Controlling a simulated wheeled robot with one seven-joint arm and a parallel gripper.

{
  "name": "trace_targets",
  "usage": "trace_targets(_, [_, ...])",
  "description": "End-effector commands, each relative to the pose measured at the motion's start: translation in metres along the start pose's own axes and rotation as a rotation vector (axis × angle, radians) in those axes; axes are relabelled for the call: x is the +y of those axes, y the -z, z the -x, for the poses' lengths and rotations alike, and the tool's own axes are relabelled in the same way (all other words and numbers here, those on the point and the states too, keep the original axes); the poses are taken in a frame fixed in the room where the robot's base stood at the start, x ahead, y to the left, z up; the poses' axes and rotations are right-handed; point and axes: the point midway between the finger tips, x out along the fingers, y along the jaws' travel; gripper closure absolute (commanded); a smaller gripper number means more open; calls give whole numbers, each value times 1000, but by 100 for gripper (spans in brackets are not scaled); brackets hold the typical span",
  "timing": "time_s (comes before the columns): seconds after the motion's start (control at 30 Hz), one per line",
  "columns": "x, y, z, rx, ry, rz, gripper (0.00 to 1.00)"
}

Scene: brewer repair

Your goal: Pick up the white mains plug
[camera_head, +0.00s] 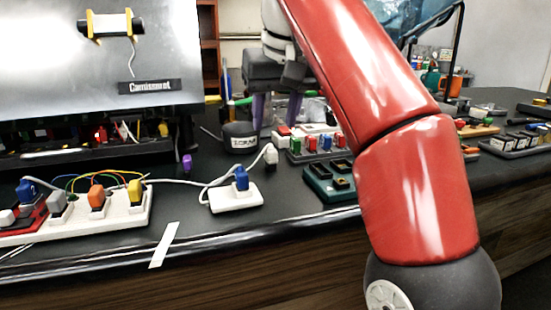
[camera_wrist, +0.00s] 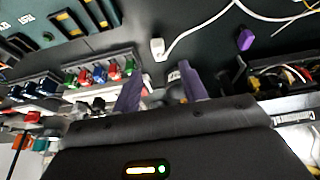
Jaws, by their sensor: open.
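A white plug (camera_head: 271,156) lies on the dark bench with a white cable running left from it. It also shows in the wrist view (camera_wrist: 157,48), just beyond the fingertips. My gripper (camera_head: 277,118) points down behind it, toward the back of the bench. Its two purple fingers (camera_wrist: 162,72) are spread apart with nothing held between them. The plug appears apart from the fingers. A white socket block (camera_head: 232,200) with a blue plug (camera_head: 241,180) in it sits to the front left of the white plug.
A dark labelled tub (camera_head: 240,138) stands left of my gripper. A rack of coloured blocks (camera_head: 322,146) and a green tray (camera_head: 322,184) lie to the right. A power strip (camera_head: 125,213) with coloured plugs is at left. A purple object (camera_head: 187,163) lies behind the cable.

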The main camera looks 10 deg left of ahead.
Motion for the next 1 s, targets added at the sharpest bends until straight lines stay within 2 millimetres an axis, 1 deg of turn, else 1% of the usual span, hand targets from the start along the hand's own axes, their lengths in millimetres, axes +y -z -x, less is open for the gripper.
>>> trace_targets(0.2, [1,-1,-15,0,-2,-2,57])
trace_targets(0.43, [1,-1,-26,1,-1,-3,57])
trace_targets(0.63, [2,-1,-52,0,-2,-3,57])
trace_targets(0.7, [2,-2,-65,0,-1,-2,57])
trace_targets(0.73, [2,-2,-67,1,-1,-2,57])
trace_targets(0.83, [2,-1,-72,2,-1,-2,57])
trace_targets(1.0, [2,0,-72,2,-1,-2,57])
